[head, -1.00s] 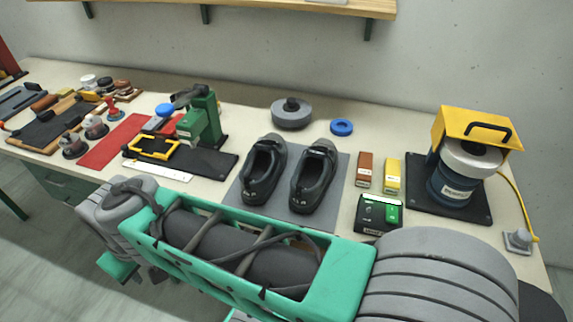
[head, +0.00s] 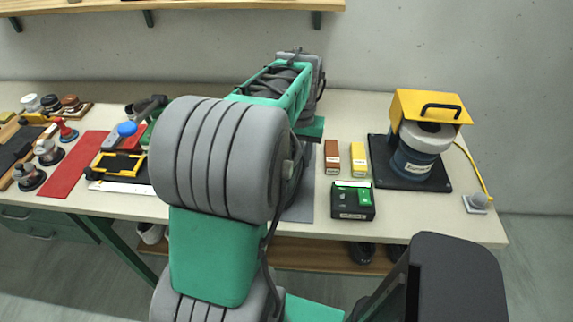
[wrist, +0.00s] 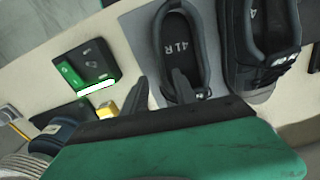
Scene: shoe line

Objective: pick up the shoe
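Two dark shoes show in the wrist view. The one marked 41R (wrist: 165,53) lies left of its mate (wrist: 262,75), with its opening facing my camera. My gripper (wrist: 162,90) has its two fingers apart with nothing between them that I can see held. The left finger appears beside the 41R shoe's side wall, and the right finger overlaps its opening. I cannot tell how deep the fingers are or whether they touch. In the head view my arm hides the shoes and my fingertips.
A black and green box (head: 353,200), a brown box (head: 332,157), a yellow box (head: 358,159) and a yellow-topped machine (head: 421,155) stand right of my arm. A red mat (head: 76,165) and tools lie left. Other shoes (head: 362,253) sit on a low shelf.

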